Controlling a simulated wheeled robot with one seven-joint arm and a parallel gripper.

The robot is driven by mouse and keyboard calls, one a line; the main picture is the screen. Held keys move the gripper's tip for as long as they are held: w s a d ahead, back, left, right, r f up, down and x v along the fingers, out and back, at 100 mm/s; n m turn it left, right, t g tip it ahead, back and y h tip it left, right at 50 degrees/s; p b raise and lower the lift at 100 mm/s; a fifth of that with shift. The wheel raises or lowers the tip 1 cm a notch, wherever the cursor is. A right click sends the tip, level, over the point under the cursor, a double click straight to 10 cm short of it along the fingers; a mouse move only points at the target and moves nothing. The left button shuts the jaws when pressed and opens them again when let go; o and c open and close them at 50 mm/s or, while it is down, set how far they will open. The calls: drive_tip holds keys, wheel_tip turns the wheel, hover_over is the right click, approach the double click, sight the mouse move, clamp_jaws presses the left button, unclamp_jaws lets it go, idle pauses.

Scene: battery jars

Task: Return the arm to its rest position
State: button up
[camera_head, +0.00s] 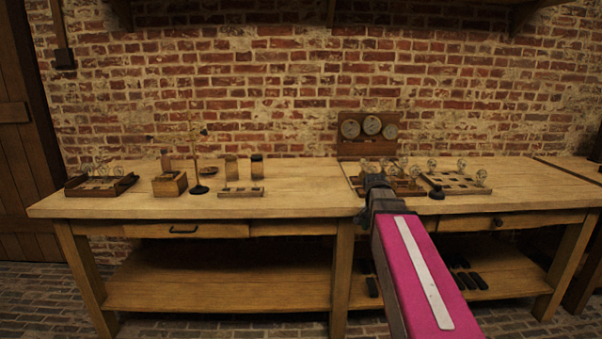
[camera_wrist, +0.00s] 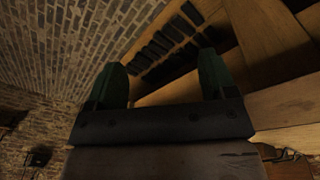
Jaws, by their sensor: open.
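My arm, with a pink link, reaches from the lower right toward the workbench (camera_head: 290,190) in the head view. My gripper (camera_head: 375,182) is at its far end, in front of the bench's front edge and just left of the right-hand jar rack. Its fingertips are hard to make out there. In the wrist view my gripper (camera_wrist: 162,80) shows two dark green fingers set wide apart, with nothing between them. Beyond the fingers are the bench's wooden underside and several dark blocks (camera_wrist: 165,42) on its lower shelf.
A tray with glass jars (camera_head: 100,186) stands at the bench's left end. A wooden box (camera_head: 170,185), a balance stand (camera_head: 197,165) and a small rack (camera_head: 241,192) are beside it. A gauge panel (camera_head: 368,148) stands at the back. A jar rack (camera_head: 455,183) is on the right. The bench's middle is clear.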

drive_tip(key=s+a+f+n, duration=0.3)
drive_tip(key=s+f, duration=0.3)
drive_tip(key=f, duration=0.3)
drive_tip(key=s+a+f+n+y, duration=0.1)
drive_tip(key=s+a+f+n, duration=0.3)
drive_tip(key=s+f, duration=0.3)
wheel_tip(320, 180, down, 3)
drive_tip(key=shift+s+a+n+y, duration=0.2)
drive_tip(key=shift+a+n+y, duration=0.1)
drive_tip(key=shift+a, duration=0.2)
idle(0.3)
